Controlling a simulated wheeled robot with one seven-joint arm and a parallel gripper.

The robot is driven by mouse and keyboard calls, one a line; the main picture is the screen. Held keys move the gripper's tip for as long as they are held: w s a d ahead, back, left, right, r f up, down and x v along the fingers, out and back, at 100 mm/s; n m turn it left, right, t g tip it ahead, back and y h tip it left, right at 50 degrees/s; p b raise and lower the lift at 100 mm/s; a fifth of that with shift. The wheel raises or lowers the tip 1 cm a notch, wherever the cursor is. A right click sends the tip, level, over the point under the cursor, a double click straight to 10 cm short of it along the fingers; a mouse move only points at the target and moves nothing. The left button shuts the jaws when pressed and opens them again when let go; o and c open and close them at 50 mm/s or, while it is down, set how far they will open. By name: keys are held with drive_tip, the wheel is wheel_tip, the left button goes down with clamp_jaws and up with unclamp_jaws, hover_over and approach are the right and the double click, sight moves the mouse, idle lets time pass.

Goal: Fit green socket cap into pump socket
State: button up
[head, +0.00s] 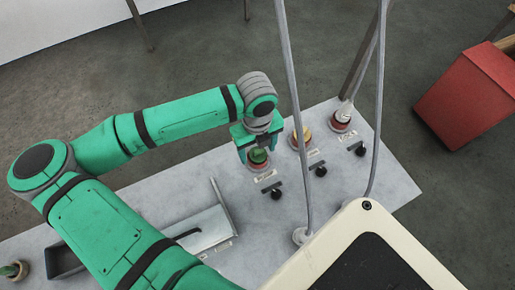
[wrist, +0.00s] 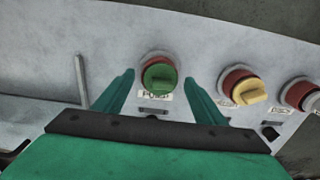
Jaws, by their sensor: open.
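The green socket cap (head: 258,156) sits at a red-rimmed socket (head: 257,166) on the pale panel, directly below my gripper in the head view. In the wrist view the green cap (wrist: 160,77) lies between my gripper's fingertips (wrist: 160,84), with the red socket rim (wrist: 158,59) showing around its far side. A label below it is partly legible and seems to begin with P. My gripper (head: 257,148) is open, with its fingers on either side of the cap and apart from it. How deep the cap sits cannot be told.
A yellow cap (wrist: 249,92) sits in a red socket to the right, with another red socket (wrist: 298,93) beyond it. Black knobs (head: 320,171) line the panel's front. Grey cables (head: 293,100) hang nearby. A metal tray (head: 195,232) lies left; a red box (head: 470,98) stands right.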

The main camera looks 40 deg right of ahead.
wheel_tip(320, 180, up, 11)
idle(0.5)
drive_tip(key=shift+f, duration=0.1)
idle(0.4)
